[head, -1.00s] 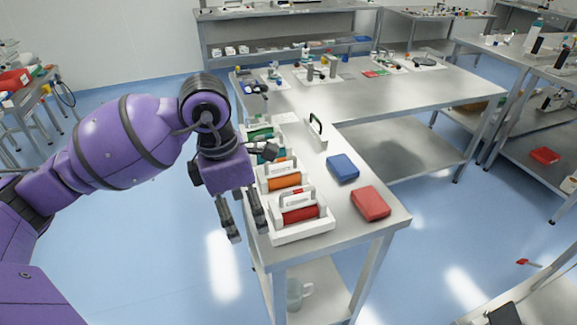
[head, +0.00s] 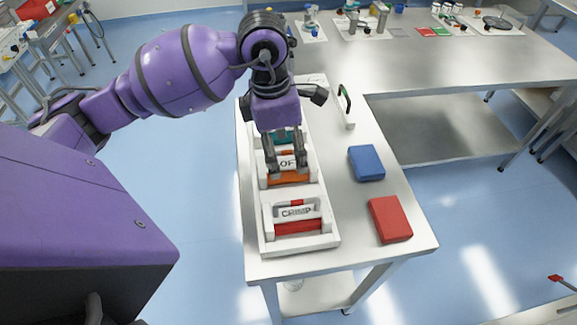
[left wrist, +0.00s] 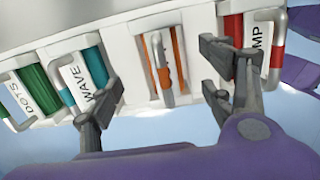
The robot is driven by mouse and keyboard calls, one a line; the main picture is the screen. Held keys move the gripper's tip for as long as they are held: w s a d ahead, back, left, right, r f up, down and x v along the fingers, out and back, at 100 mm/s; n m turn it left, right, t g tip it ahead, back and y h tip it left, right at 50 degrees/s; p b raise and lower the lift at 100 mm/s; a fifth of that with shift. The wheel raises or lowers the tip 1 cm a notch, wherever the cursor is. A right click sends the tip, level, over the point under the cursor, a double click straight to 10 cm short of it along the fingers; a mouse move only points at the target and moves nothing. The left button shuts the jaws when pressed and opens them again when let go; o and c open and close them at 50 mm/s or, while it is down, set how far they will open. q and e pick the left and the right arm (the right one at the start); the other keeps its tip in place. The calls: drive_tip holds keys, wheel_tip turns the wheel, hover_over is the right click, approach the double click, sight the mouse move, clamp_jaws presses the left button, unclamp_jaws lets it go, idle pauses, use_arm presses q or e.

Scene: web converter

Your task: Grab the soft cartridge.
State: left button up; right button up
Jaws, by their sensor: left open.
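The soft cartridge (head: 290,179) is orange with a white label, of which "OF" shows between my fingers. It sits in a white rack (head: 327,240), and in the left wrist view the orange cartridge (left wrist: 176,62) shows edge-on with its grey handle. My left gripper (head: 286,170) is open above it, with one finger to each side of the label. In the left wrist view my left gripper (left wrist: 165,95) has its fingers wide apart with the orange cartridge between them. I cannot tell whether they touch it. My right gripper is not in view.
A red cartridge (head: 298,227) labelled "CRIMP" sits nearer in the rack. Teal "WAVE" (left wrist: 88,77) and green "DOTS" (left wrist: 36,88) cartridges sit on the other side. A blue block (head: 366,163) and a red block (head: 390,219) lie right of the rack on the metal table.

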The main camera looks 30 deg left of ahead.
sight(286, 163)
use_arm(q)
drive_tip(key=f, duration=0.5)
drive_tip(key=shift+s+d+p, duration=0.15)
drive_tip(key=shift+d+p, duration=0.1)
drive_tip(key=shift+p, duration=0.1)
drive_tip(key=c, duration=1.5)
drive_tip(key=shift+r, duration=0.1)
drive_tip(key=shift+c, duration=0.8)
